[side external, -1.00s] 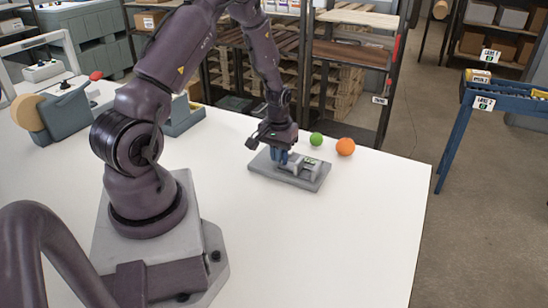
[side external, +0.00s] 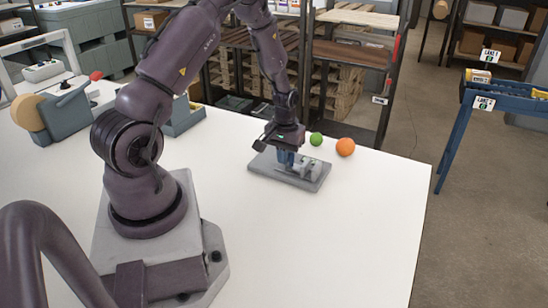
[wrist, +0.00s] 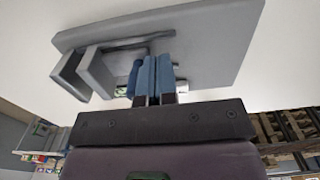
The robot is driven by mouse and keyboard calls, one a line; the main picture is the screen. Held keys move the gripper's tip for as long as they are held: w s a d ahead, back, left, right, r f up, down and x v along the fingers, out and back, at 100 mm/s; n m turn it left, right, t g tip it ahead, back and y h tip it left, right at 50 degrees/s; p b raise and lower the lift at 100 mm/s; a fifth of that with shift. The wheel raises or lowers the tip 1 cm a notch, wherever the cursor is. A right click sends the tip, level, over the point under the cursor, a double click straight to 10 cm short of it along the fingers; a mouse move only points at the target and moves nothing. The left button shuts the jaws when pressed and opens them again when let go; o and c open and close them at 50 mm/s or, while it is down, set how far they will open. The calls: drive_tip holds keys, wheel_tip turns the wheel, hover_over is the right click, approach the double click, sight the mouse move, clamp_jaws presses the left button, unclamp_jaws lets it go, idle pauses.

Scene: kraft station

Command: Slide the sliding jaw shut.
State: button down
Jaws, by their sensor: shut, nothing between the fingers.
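The grey vise-like fixture lies on the white table, with a flat base plate (side external: 262,170) and two upright jaw blocks (side external: 308,168) near its right end. In the wrist view the base plate (wrist: 215,45) fills the top, and the two grey jaws, one outer (wrist: 66,76) and one inner (wrist: 96,72), stand at the left with a narrow gap between them. My gripper (side external: 285,160) is shut and empty, fingers down over the plate, left of the jaws. In the wrist view its blue fingers (wrist: 157,78) are together beside a darker blue part (wrist: 134,80). Contact is unclear.
A green ball (side external: 316,139) and an orange ball (side external: 345,147) rest on the table just behind and right of the fixture. The white table (side external: 330,235) is clear in front. Its right edge is beyond the balls.

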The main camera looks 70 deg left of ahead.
drive_tip(key=shift+w+d, duration=0.6)
drive_tip(key=shift+w, duration=0.05)
drive_tip(key=shift+s+a, duration=0.3)
idle(0.9)
wheel_tip(320, 180, up, 7)
idle(0.7)
